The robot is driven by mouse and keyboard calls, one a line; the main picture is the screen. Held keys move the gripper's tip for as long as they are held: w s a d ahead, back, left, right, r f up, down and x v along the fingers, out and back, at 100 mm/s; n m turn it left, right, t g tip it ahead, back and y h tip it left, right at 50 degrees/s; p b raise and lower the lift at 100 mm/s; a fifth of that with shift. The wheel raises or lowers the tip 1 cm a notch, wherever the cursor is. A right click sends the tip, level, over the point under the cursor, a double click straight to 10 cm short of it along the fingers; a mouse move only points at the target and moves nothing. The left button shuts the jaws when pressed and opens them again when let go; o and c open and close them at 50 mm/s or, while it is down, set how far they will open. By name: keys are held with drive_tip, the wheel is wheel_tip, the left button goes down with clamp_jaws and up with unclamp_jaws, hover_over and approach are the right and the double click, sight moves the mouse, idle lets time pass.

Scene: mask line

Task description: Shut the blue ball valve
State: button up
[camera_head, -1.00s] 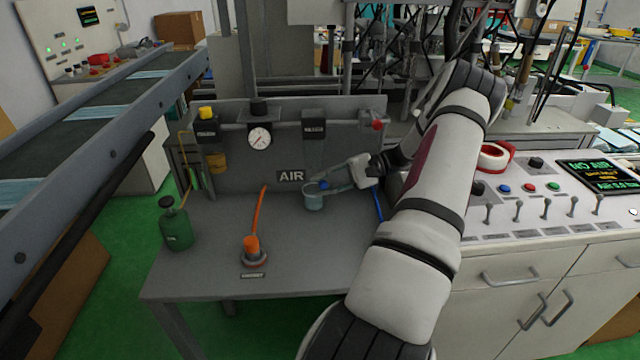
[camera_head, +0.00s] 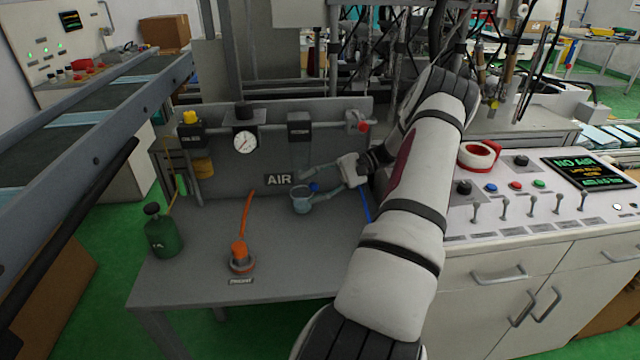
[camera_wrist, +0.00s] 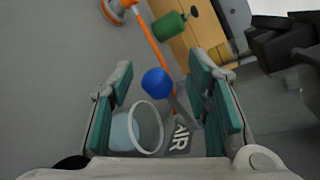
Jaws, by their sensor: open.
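A blue ball-shaped part (camera_head: 314,187), which looks like the valve's knob, is by the AIR sign (camera_head: 279,179) at the foot of the grey back panel. In the wrist view the blue ball (camera_wrist: 157,82) lies between my two fingers, with a gap on both sides. My gripper (camera_head: 312,185) is open and reaches in from the right, its fingers on either side of the ball. In the wrist view my gripper (camera_wrist: 160,75) shows teal finger pads and holds nothing. The valve's body and its handle position cannot be made out.
An orange hose and fitting (camera_head: 241,256) and a green bottle (camera_head: 163,232) are on the grey bench to the left. A blue hose (camera_head: 366,204) hangs at the right.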

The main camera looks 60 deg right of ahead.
drive_tip(key=v, duration=1.2)
